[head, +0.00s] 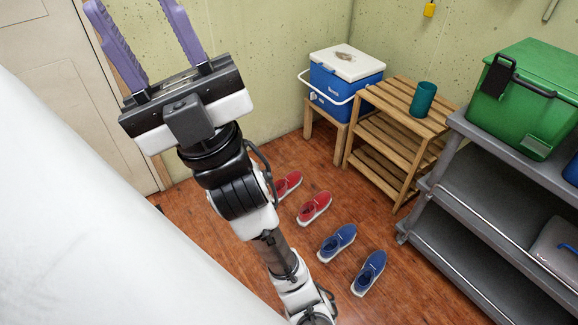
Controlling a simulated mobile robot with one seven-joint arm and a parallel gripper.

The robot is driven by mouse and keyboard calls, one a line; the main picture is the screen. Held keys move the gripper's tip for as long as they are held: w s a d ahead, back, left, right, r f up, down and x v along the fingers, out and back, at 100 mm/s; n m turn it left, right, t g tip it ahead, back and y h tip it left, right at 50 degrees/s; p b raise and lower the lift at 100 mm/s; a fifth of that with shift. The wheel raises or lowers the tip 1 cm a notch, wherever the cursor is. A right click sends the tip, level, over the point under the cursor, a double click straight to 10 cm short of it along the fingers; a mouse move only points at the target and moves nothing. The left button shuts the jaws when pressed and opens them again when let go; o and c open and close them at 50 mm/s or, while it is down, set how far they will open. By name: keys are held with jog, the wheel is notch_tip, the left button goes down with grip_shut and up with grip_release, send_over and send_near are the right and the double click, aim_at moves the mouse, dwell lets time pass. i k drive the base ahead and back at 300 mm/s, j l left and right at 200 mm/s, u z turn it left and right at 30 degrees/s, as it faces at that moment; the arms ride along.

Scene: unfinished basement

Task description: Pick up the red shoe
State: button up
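Two red shoes with pale soles lie on the wooden floor in the head view. One red shoe (314,208) shows whole, just right of my arm. The other red shoe (289,185) is a little behind it to the left, and my arm hides part of it. My gripper (146,22) is raised high at the upper left, well away from the shoes. Its two purple fingers are spread wide apart with nothing between them, though their tips run close to the top edge of the picture.
Two blue shoes, one (337,243) nearer the red pair and one (369,273) farther right, lie on the floor. A slatted wooden shelf (388,135) with a teal cup (423,99), a blue cooler (335,84) and a grey cart (470,190) with a green bin (530,95) stand behind.

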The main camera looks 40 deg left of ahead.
aim_at(309, 211)
jog(key=k+l+u, duration=0.25)
jog(key=u, duration=0.2)
jog(key=k+l+u, duration=0.15)
jog(key=k+u, duration=0.15)
jog(key=u, duration=0.2)
jog(key=i+j+z, duration=0.1)
jog(key=z, duration=0.25)
jog(key=i+j+z, duration=0.15)
jog(key=z, duration=0.25)
jog(key=j+z, duration=0.15)
jog(key=z, duration=0.2)
jog(key=i+j+z, duration=0.15)
jog(key=j, duration=0.2)
jog(key=j+z, duration=0.15)
jog(key=j, duration=0.15)
jog(key=i+j+z, duration=0.15)
jog(key=j, duration=0.25)
jog(key=j+z, duration=0.2)
jog(key=j, duration=0.85)
jog(key=i+j, duration=0.1)
jog(key=j, duration=0.95)
jog(key=i+j+z, duration=0.15)
jog(key=j, duration=0.9)
jog(key=k, duration=0.05)
